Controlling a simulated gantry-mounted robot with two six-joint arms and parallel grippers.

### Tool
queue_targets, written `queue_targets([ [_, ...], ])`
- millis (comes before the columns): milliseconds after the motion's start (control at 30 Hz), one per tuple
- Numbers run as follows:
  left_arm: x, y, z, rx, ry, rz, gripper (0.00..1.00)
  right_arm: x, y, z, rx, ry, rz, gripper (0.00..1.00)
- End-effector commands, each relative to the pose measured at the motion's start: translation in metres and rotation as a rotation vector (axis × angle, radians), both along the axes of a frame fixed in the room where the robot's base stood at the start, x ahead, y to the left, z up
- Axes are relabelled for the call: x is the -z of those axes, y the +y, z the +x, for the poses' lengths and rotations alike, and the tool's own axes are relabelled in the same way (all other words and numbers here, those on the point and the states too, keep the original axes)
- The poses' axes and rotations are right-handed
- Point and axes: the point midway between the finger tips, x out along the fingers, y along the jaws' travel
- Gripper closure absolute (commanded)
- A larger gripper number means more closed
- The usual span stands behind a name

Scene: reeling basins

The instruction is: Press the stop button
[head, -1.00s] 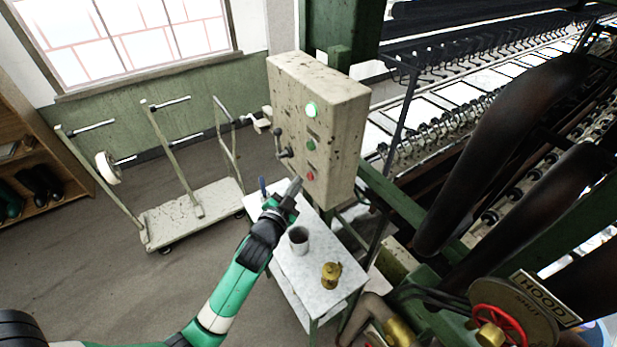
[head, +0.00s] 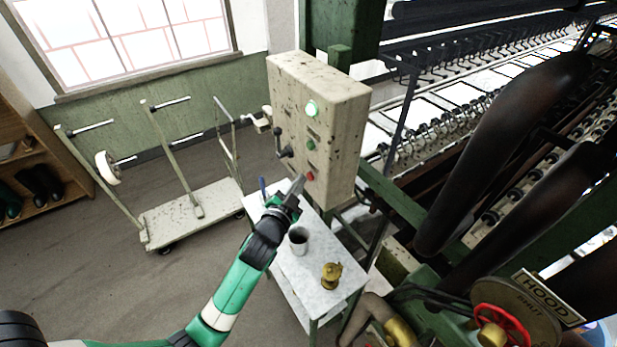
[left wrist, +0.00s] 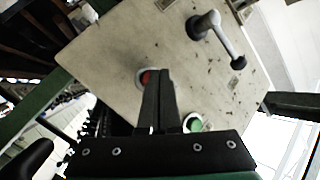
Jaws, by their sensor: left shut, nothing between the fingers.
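My right gripper is not in view.
A lever (head: 281,145) sticks out from the box's left side. Below stands a white table (head: 311,281) with a grey mug (head: 299,240) and a brass pot (head: 331,276). A cart (head: 192,214) stands left; machinery fills the right.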

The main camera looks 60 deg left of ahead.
Motion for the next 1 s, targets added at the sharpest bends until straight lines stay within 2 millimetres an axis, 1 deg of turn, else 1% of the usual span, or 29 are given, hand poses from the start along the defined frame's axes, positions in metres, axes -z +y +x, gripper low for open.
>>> queue_targets([
  [700,0.0006,0.0002,0.0088,0.001,0.000,0.000,1.00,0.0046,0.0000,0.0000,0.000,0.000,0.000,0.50],
  [1000,-0.0001,0.0002,0.0079,0.001,0.000,0.000,1.00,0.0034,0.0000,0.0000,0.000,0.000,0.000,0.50],
])
